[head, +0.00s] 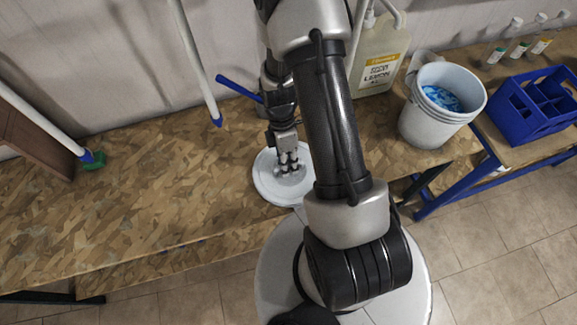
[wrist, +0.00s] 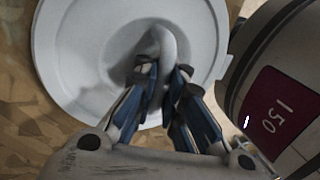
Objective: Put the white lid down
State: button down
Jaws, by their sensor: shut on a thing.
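The white lid (head: 266,183) is a round disc with a raised grip in its middle. It is at the front edge of the wooden bench, below my gripper (head: 288,168). In the wrist view the lid (wrist: 75,50) fills the upper middle, and my gripper (wrist: 162,75) is shut on its central grip. The lid looks roughly level. I cannot tell whether it touches the bench top or hangs just above it. My arm hides part of its right side in the head view.
A white bucket (head: 425,125) with blue contents, a lemon jug (head: 380,60) and a blue crate (head: 530,110) stand to the right.

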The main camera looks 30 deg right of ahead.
jog(key=shift+r, duration=0.1)
jog(key=c, duration=2.2)
grip_release()
jog(key=shift+f, duration=0.2)
jog(key=o, duration=0.5)
jog(key=shift+o, duration=0.2)
jog(key=shift+r, duration=0.1)
